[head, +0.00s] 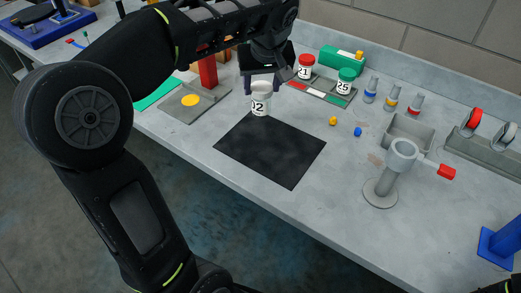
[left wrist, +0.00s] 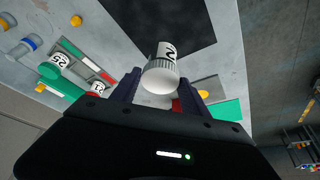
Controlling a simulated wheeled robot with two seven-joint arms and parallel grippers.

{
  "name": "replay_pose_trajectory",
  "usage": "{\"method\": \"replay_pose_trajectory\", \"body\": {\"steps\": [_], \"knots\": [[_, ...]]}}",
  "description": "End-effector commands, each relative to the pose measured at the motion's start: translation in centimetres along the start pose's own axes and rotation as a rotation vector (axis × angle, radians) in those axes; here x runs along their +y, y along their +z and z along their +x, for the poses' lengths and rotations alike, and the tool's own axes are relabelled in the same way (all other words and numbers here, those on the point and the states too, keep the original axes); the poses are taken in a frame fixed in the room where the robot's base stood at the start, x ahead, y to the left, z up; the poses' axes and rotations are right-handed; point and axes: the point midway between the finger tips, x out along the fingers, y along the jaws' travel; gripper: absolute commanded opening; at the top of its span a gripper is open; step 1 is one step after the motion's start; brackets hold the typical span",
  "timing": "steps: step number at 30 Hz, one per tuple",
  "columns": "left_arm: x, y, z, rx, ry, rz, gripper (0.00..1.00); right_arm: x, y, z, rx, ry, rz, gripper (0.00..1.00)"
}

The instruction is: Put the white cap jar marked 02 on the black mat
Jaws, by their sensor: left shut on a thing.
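The white cap jar (head: 260,105) has a white label with dark digits, partly covered but ending in 2. My left gripper (head: 263,86) is shut on its cap from above. The jar is upright at the back corner of the black mat (head: 270,152); I cannot tell whether its base touches the mat. In the left wrist view the jar (left wrist: 165,62) sits between the fingers, its label overlapping the edge of the mat (left wrist: 165,18). My right gripper is not in view.
A tray (head: 328,96) with a red-capped jar (head: 305,68) and a green-capped jar (head: 345,82) stands behind the mat. A grey stand (head: 381,192) with a red-tipped handle is to the right. Yellow (head: 333,121) and blue (head: 358,132) pieces lie nearby. The mat's middle is bare.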

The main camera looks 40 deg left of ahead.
Motion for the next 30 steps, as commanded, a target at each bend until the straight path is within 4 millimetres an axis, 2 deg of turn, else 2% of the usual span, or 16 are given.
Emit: {"method": "replay_pose_trajectory", "body": {"steps": [10, 18, 21, 30], "knots": [[0.0, 0.2, 0.4, -0.001, 0.0, 0.0, 0.0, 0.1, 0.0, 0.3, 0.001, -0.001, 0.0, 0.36], [0.0, 2.0, 4.9, -0.002, -0.001, 0.0, 0.0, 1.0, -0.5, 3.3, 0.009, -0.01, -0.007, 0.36], [0.0, 2.4, 5.8, 0.0, 0.0, -0.001, 0.0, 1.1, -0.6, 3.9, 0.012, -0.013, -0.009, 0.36], [0.0, 2.4, 5.8, 0.0, 0.001, -0.001, 0.0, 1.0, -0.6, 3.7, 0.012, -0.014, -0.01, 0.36]]}}
